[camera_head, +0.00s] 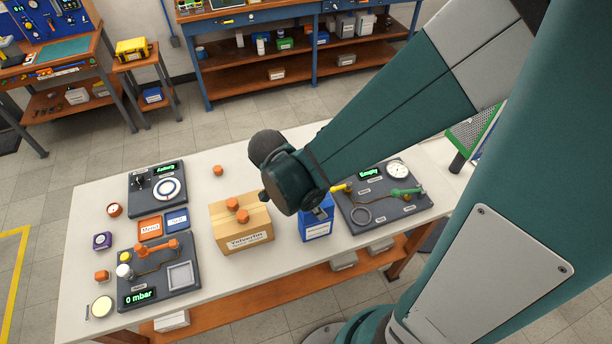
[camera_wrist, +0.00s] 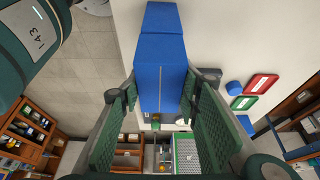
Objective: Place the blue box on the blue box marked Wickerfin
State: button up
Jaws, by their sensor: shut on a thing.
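A blue box with a white label (camera_head: 317,231) stands on the white table, directly under my gripper (camera_head: 321,211) in the head view. The label is too small to read. In the wrist view, a blue box (camera_wrist: 161,70) sits between the two green finger pads of my gripper (camera_wrist: 160,98), which is shut on it. Another blue face (camera_wrist: 163,17) shows at the top of that view. I cannot tell whether it belongs to the held box or to a second one. My wrist hides part of the blue in the head view.
A cardboard box (camera_head: 232,241) with orange pieces (camera_head: 237,210) on top stands just left. A dark gauge panel (camera_head: 382,207) lies close on the right. Further left are an orange tray (camera_head: 150,227), a blue tray (camera_head: 177,219) and two dark panels (camera_head: 143,204) (camera_head: 128,244).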

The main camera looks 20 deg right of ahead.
jog(key=o, duration=1)
jog(key=shift+c, duration=0.2)
jog(key=shift+r, duration=0.1)
jog(key=p+v, duration=0.1)
jog(key=v, duration=1.1)
dwell(0.3)
notch_tip(320, 180, up, 11)
jog(key=n+t+y, duration=0.4)
jog(key=n+t, duration=0.3)
jog(key=n, duration=1.1)
send_over(321, 204)
jog(key=shift+s+r, duration=0.1)
